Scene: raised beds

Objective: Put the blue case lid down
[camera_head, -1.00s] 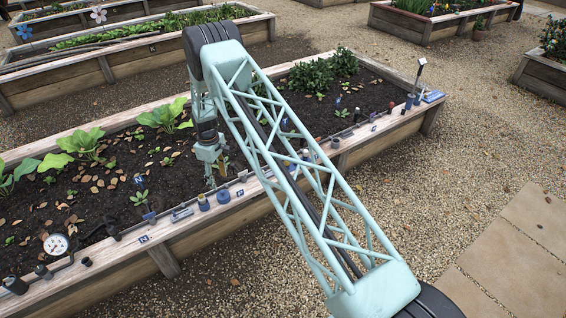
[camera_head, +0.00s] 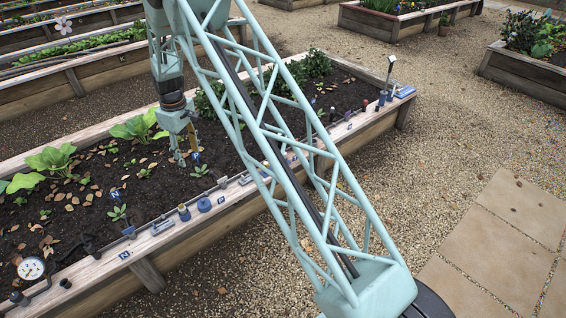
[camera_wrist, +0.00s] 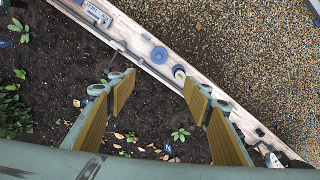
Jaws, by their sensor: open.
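My gripper (camera_head: 186,148) hangs over the dark soil of the raised bed, behind the front plank. In the wrist view its two yellow-padded fingers (camera_wrist: 157,98) are wide apart with nothing between them. A round blue piece (camera_head: 204,205) lies flat on the front plank, and it also shows in the wrist view (camera_wrist: 159,55), beyond the fingertips and apart from them. I cannot tell whether it is the blue case lid. A flat blue piece (camera_head: 404,92) lies at the plank's far right end; it is too small to identify.
A small cylinder (camera_head: 184,212) stands beside the round blue piece. The wooden plank (camera_head: 165,240) carries several other small items, including a white dial gauge (camera_head: 31,268). Leafy plants (camera_head: 50,160) grow in the bed. Open gravel (camera_head: 400,200) lies in front.

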